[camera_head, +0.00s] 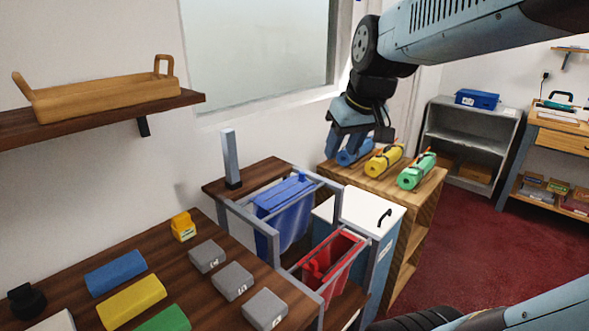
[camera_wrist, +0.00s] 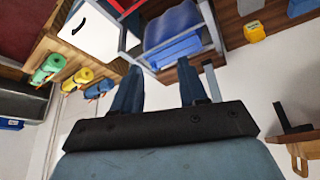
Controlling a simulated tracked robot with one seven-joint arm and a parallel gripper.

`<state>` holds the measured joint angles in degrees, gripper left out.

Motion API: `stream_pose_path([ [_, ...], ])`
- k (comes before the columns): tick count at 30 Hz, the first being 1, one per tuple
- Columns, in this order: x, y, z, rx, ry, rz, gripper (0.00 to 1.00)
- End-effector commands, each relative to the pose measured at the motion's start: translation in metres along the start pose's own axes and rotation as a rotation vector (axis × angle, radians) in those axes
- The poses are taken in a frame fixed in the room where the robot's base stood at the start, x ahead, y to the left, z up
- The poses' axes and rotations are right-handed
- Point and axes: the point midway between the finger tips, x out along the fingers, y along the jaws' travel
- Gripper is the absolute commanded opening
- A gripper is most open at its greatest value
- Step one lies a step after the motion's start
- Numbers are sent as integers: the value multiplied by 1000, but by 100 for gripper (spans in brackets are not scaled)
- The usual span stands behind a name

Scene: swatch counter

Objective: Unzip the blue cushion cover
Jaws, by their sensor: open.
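The blue cushion cover (camera_head: 282,212) appears to be the blue cloth hanging in a grey metal frame (camera_head: 240,222) beside the counter. In the wrist view, the blue cloth (camera_wrist: 172,32) lies beyond my fingertips, toward the top of the picture. A small blue piece (camera_head: 302,177) stands at its upper right corner; I cannot tell if it is a zip pull. My gripper (camera_head: 345,155) is above and to the right of the cover in the head view, pointing down. In the wrist view, my gripper (camera_wrist: 158,76) is open with nothing between its fingers.
A red cloth (camera_head: 330,262) hangs in the front frame. A white-topped cabinet (camera_head: 358,212) stands close to the right. Blue, yellow (camera_head: 384,160) and green (camera_head: 416,171) rolls lie on a wooden shelf unit. A grey post (camera_head: 230,160) rises behind the blue cloth.

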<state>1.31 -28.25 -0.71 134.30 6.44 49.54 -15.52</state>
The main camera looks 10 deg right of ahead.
Motion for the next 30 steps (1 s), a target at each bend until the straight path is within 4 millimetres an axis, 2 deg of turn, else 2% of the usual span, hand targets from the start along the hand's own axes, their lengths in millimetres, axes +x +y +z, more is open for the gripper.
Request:
stream_pose_path([
  [3, 18, 9, -33, -52, -18, -28, 43],
  [11, 66, 30, -98, -172, -38, -86, 43],
  [18, 123, 54, -150, -276, -48, -131, 43],
  [24, 165, 70, -177, -341, -47, -155, 43],
  [30, 184, 77, -188, -371, -46, -165, 43],
])
